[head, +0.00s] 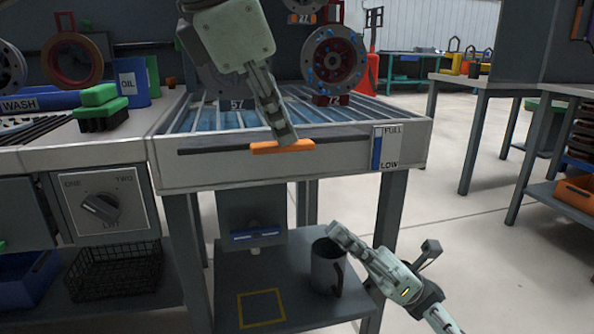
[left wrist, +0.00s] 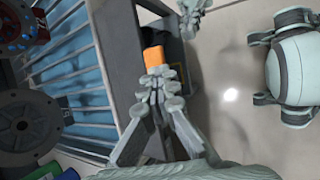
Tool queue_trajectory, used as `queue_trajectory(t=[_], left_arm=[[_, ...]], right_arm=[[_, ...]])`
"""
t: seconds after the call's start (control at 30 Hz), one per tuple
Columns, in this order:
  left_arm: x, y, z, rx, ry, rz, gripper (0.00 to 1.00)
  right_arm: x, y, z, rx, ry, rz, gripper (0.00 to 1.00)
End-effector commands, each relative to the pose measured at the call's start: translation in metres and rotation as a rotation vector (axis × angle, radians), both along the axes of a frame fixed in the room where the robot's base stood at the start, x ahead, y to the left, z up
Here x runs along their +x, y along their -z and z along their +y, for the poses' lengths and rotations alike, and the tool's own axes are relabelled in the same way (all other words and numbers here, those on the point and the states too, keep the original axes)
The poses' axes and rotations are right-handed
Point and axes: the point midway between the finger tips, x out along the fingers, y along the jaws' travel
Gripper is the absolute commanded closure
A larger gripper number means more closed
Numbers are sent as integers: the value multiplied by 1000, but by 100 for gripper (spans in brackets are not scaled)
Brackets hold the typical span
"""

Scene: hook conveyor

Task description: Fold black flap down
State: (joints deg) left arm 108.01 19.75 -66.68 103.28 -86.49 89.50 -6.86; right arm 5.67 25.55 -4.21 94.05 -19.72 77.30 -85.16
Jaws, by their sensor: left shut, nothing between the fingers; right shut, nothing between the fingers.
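A long, thin black strip (head: 212,148) runs along the front of the slatted basin; it could be the black flap, but I cannot tell for sure. An orange tab (head: 282,147) sits on the strip and also shows in the left wrist view (left wrist: 153,57). My left gripper (head: 287,139) is shut and empty, its fingertips at the orange tab and partly in front of it; I cannot tell whether they touch. My right gripper (head: 337,233) is shut and empty, low down beside the rim of a dark mug (head: 322,272). It also shows in the left wrist view (left wrist: 190,14).
The slatted basin (head: 300,110) holds round metal parts (head: 334,62) at its back. The mug stands on a lower shelf (head: 315,312) with a yellow square outline (head: 262,308). A wire basket (head: 115,272) is at left.

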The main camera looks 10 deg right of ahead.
Motion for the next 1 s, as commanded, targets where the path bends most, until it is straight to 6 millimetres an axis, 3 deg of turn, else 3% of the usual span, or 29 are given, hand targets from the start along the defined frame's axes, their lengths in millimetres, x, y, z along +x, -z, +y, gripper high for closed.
queue_trajectory(t=[0.03,0.5,0.7,1.0], left_arm=[[7,5,5,10,-19,-1,100],[7,5,5,12,-19,0,100],[7,5,5,12,-19,0,100],[7,5,5,12,-18,1,100]], right_arm=[[0,-3,4,-2,1,-6,100],[4,-69,69,2,-3,-4,100],[7,-97,68,0,-1,-3,100],[8,-107,68,1,-1,0,100]])
